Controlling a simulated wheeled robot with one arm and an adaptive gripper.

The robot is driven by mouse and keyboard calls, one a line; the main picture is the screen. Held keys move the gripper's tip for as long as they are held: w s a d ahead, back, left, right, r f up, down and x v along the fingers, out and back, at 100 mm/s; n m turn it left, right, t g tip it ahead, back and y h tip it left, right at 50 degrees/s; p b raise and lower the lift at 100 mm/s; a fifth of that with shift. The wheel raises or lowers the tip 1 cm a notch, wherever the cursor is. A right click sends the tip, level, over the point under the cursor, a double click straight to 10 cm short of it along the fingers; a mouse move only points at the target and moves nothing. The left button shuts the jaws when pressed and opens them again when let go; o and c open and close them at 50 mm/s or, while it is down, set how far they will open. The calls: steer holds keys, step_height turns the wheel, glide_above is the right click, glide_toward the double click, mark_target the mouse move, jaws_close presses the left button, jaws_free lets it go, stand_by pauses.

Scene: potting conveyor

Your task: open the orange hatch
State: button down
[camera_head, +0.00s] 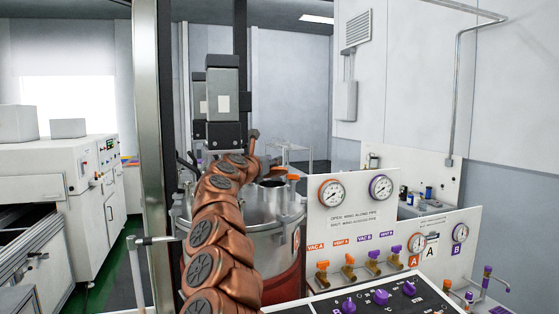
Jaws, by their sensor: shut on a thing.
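The steel vessel (275,232) stands in the middle, with a red-orange lower body and a metal lid. On its lid is a short round port (273,184) with a dark top. A small orange part of the hatch (292,177) shows at the right of this port. My copper-coloured arm rises in front of the vessel and covers the left of the lid. My gripper (264,163) is at the arm's far end, just behind and left of the port. It is shut on part of the hatch; its fingertips and the exact grip are mostly hidden.
A white panel (350,228) with gauges and orange and purple valves stands close to the right of the vessel. A dark control panel (385,300) with purple knobs is at the front. A metal post (152,150) rises at the left. White machines (60,165) stand farther left.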

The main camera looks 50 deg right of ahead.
steer(key=shift+w+a+r, duration=0.1)
steer(key=shift+w, duration=0.25)
steer(key=shift+w+f+t, duration=0.15)
steer(key=shift+f+t, duration=0.15)
steer(key=shift+f, duration=0.1)
stand_by(0.6)
steer(key=c, duration=1.3)
jaws_free()
steer(key=shift+o, duration=0.8)
steer(key=shift+w, duration=0.15)
steer(key=shift+s+r, duration=0.15)
steer(key=shift+s, duration=0.05)
